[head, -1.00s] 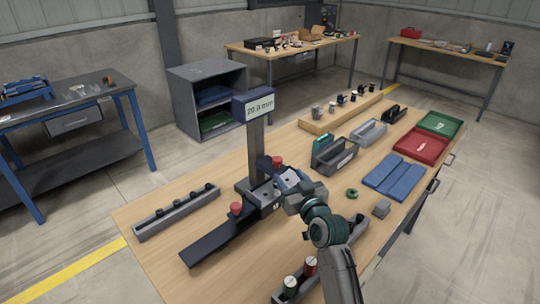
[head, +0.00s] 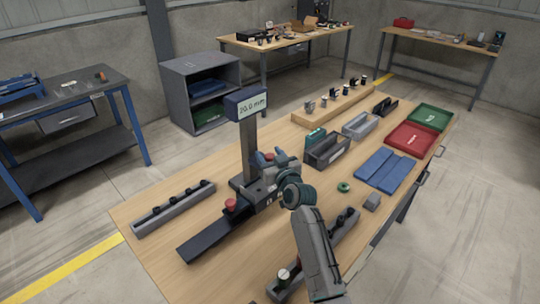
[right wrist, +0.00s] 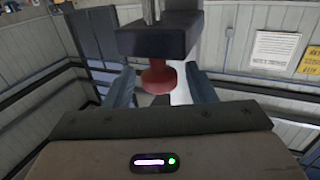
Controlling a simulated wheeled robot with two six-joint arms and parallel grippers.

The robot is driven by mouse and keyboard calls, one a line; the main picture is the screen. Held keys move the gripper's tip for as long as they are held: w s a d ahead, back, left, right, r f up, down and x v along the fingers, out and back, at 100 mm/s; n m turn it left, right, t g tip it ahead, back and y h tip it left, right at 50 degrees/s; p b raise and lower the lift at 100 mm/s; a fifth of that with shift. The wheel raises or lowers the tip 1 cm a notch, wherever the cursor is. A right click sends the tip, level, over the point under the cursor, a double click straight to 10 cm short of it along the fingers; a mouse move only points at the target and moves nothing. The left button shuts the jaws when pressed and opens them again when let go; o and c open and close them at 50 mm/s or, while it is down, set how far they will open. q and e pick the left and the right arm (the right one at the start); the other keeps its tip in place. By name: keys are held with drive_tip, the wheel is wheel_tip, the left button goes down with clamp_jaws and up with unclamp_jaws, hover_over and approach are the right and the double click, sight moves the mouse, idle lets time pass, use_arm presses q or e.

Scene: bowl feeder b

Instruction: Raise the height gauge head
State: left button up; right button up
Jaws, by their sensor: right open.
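The height gauge stands on the workbench; its display (head: 246,103) reads 20.0 mm on top of a grey column (head: 248,148). A red knob (head: 230,205) sits low on the gauge's dark base. In the right wrist view a dark block (right wrist: 155,38), seemingly the gauge head, has a red knob (right wrist: 158,78) under it. My right gripper (head: 271,159) is open beside the column. In the right wrist view its blue fingers (right wrist: 160,88) stand on both sides of that red knob, with gaps visible. My wrist and arm hide part of the head. My left gripper is out of view.
A grey rack (head: 174,209) lies left of the gauge. Open bins (head: 330,152), a green ring (head: 344,187), blue mats (head: 385,168) and a red tray (head: 410,138) lie to the right.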

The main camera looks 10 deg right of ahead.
clamp_jaws()
drive_tip(key=shift+r+p, duration=1.4)
drive_tip(key=shift+r, duration=1)
unclamp_jaws()
drive_tip(key=shift+s+f, duration=0.1)
drive_tip(key=shift+f, duration=0.1)
